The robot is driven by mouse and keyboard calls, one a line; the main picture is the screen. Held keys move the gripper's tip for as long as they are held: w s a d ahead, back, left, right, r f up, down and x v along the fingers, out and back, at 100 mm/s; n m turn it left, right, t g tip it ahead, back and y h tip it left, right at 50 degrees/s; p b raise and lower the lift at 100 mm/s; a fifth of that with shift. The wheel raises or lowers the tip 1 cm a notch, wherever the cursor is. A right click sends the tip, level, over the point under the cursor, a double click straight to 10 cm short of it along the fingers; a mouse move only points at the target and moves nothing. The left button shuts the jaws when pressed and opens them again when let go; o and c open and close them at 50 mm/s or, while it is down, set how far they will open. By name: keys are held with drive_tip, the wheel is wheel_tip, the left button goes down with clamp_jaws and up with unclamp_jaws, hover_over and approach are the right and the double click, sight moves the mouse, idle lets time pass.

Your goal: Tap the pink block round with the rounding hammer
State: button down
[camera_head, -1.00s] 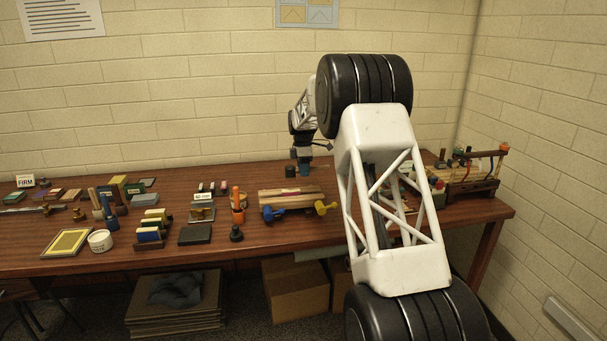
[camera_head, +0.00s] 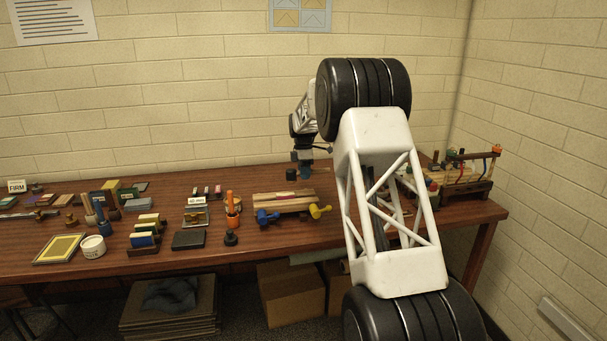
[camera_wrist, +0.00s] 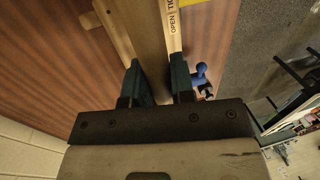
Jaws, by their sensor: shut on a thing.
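My gripper (camera_head: 305,173) hangs over the back of the bench, behind the wooden clamp (camera_head: 284,203). In the wrist view my dark blue fingers (camera_wrist: 158,82) are closed around a brown wooden piece, which appears to be the handle of the rounding hammer. A dark cylinder (camera_head: 291,174) beside the fingertips in the head view may be its head. A small pinkish-red strip (camera_head: 297,192) on the clamp may be the pink block; it is too small to tell. I cannot make out the block in the wrist view, nor whether the hammer touches it.
The clamp has a blue knob (camera_head: 267,217) and a yellow knob (camera_head: 320,211) at its front. A wooden rack (camera_head: 467,184) is at the right.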

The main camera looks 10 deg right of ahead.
drive_tip(key=shift+f, duration=1.85)
drive_tip(key=shift+f, duration=0.7)
drive_tip(key=shift+r, duration=0.25)
drive_tip(key=shift+r, duration=0.35)
drive_tip(key=shift+f, duration=0.4)
idle(1.0)
drive_tip(key=shift+r, duration=0.45)
drive_tip(key=shift+r, duration=0.15)
drive_tip(key=shift+r, duration=1.85)
